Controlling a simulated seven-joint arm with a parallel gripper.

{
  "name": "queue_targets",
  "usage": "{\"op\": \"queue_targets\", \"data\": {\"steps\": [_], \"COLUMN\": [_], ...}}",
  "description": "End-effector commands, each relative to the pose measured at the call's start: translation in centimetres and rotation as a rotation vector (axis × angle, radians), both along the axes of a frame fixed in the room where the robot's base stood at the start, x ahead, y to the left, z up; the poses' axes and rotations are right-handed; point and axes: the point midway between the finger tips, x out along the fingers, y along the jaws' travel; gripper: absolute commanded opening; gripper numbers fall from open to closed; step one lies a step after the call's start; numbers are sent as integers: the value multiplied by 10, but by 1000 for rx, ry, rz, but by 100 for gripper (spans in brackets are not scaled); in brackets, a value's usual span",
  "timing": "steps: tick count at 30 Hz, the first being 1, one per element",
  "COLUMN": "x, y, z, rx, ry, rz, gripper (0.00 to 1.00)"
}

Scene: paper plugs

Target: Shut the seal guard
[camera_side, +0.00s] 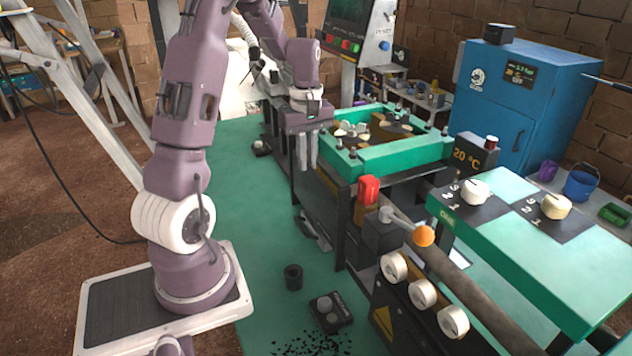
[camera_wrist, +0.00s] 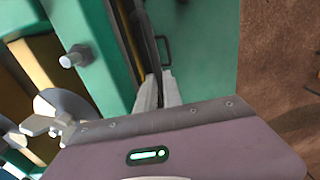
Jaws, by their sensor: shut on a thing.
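My gripper (camera_side: 307,167) points down beside the near left side of the green-framed machine (camera_side: 405,160). In the wrist view its two pale fingers (camera_wrist: 158,92) are close together on the thin dark edge of a panel (camera_wrist: 148,48) that runs along the green frame. This panel looks like the seal guard, but I cannot tell for certain. A small dark handle loop (camera_wrist: 165,47) shows just beyond the fingers. The fingers hide the exact point of contact. In the side view the gripper and the machine's side hide most of the panel.
A red block (camera_side: 368,190) and a lever with an orange knob (camera_side: 423,236) stand at the machine's near end. A bolt (camera_wrist: 76,58) sticks out left of the fingers. A dark cup (camera_side: 293,277) and a small box (camera_side: 331,312) lie on the green floor.

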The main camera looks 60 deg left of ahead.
Motion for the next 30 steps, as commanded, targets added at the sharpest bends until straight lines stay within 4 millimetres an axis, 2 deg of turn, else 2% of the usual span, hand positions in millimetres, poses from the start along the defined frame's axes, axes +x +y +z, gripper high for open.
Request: {"op": "queue_targets", "data": {"steps": [30], "x": [-1], "y": [1], "z": [40], "rx": [1], "ry": [1], "rz": [0], "gripper": [0]}}
